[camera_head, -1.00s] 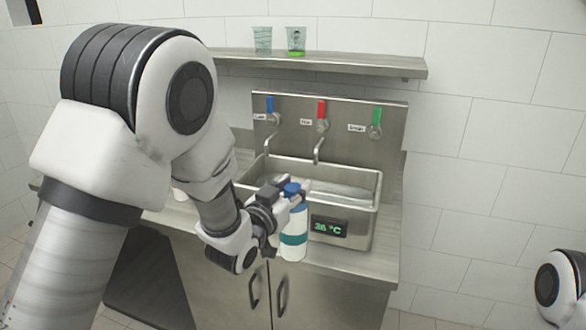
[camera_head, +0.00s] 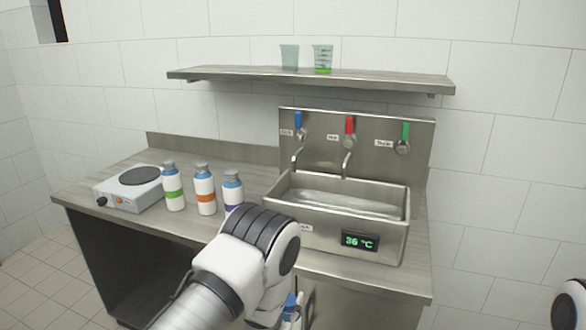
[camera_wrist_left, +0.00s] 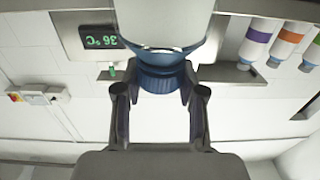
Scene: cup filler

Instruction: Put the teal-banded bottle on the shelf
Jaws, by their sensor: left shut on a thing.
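My left gripper (camera_wrist_left: 160,84) is shut on a white bottle with a blue cap (camera_wrist_left: 165,24), near its neck. The wrist view shows the bottle upside down, and its band is out of that frame. In the head view the held bottle (camera_head: 290,308) is low in front of the cabinet, mostly hidden behind my left arm. The shelf (camera_head: 310,77) is on the wall above the sink. My right gripper is not in view.
Two cups, one clear (camera_head: 289,58) and one with green liquid (camera_head: 322,59), stand mid-shelf. Green-banded (camera_head: 173,192), orange-banded (camera_head: 205,197) and purple-banded (camera_head: 233,190) bottles stand on the counter beside a hot plate (camera_head: 132,194). The sink (camera_head: 345,235) is right. Both shelf ends are bare.

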